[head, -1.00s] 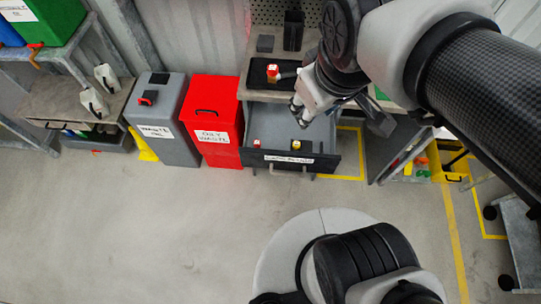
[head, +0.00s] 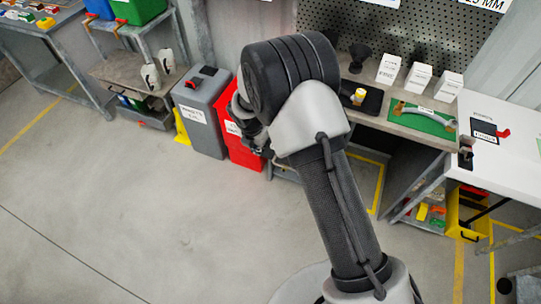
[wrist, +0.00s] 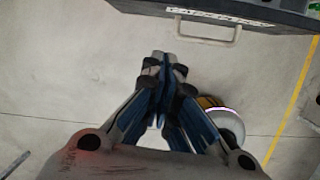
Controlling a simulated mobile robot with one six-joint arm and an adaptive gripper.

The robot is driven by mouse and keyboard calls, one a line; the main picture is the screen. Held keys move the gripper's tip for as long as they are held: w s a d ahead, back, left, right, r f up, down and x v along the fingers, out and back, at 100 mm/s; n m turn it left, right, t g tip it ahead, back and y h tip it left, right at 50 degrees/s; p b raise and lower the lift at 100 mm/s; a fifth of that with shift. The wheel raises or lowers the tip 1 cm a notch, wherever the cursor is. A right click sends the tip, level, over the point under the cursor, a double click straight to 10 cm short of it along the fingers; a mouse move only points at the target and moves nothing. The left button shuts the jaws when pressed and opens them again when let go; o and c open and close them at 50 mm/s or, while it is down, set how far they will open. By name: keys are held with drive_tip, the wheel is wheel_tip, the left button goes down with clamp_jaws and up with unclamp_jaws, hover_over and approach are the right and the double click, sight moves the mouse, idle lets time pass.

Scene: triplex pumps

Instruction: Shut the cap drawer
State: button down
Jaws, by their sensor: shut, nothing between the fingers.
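The cap drawer's dark front (wrist: 275,18) crosses the top of the wrist view, with a white label and a pale bar handle (wrist: 205,36). My gripper (wrist: 160,60) is shut and empty, with its fingertips below the handle in the picture and apart from it. Bare floor shows around the fingers. In the head view my arm covers nearly all of the drawer and the fingertips are hidden. How far the drawer stands out now cannot be told from these views.
A red oily waste bin (head: 243,155) and a grey waste bin (head: 203,112) stand left of my arm. The workbench (head: 405,120) holds a yellow-and-white cap (head: 359,97), several white boxes and a green mat (head: 425,117). The floor (head: 130,215) in front is clear.

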wheel_tip(320, 180, down, 3)
drive_tip(key=s+n, duration=0.1)
drive_tip(key=b, duration=0.4)
approach(265, 154)
drive_tip(key=shift+s+d+f, duration=0.2)
drive_tip(key=shift+s+f, duration=0.05)
drive_tip(key=shift+f, duration=0.55)
drive_tip(key=shift+s+d+f, duration=0.2)
drive_tip(key=shift+s+f, duration=0.05)
drive_tip(key=shift+f, duration=0.6)
drive_tip(key=shift+s+d+f, duration=0.2)
drive_tip(key=shift+s+f, duration=0.1)
drive_tip(key=shift+f, duration=0.5)
drive_tip(key=shift+w+d, duration=0.1)
drive_tip(key=shift+w, duration=0.05)
